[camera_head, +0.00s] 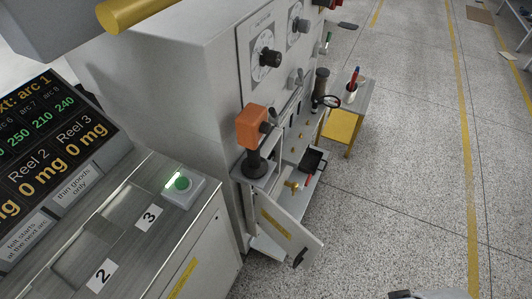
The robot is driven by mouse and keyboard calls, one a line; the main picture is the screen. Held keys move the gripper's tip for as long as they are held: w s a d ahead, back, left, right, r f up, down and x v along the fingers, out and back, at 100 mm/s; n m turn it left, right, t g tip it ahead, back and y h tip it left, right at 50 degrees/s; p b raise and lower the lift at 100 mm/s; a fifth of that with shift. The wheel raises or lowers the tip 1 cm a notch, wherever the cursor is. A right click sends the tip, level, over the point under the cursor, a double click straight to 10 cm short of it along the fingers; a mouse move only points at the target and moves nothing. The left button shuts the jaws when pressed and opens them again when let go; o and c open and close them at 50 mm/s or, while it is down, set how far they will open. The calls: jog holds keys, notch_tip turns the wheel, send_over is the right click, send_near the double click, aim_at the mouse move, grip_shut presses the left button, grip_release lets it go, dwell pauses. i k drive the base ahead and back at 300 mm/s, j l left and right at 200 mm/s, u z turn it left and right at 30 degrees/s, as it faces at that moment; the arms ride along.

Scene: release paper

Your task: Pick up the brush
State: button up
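I cannot pick out the brush for certain. A thin red and dark handled tool (354,78) stands upright in a pale cup (348,97) on a small side table (366,104) with a yellow front. A small red item (309,180) lies by a black tray (315,160) on the machine's lower shelf; it is too small to name. My gripper is not recognisable in view. A grey piece (430,294) shows at the bottom edge, and I cannot tell what it is.
A large grey machine (180,70) with dials, an orange block (252,127) and an open lower door (287,229) stands in the middle. A console (110,225) with a green button (183,183) fills the left. Speckled floor (410,170) on the right is mostly clear.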

aim_at(355, 75)
jog(key=u, duration=0.25)
jog(key=i+l, duration=0.2)
jog(key=l, duration=0.25)
jog(key=i+l+z, duration=0.1)
jog(key=i+l, duration=0.15)
jog(key=l, duration=0.2)
jog(key=i+l, duration=0.2)
jog(key=l, duration=0.2)
jog(key=i+l+z, duration=0.15)
jog(key=l, duration=0.25)
jog(key=i+l, duration=0.35)
jog(key=l+z, duration=0.05)
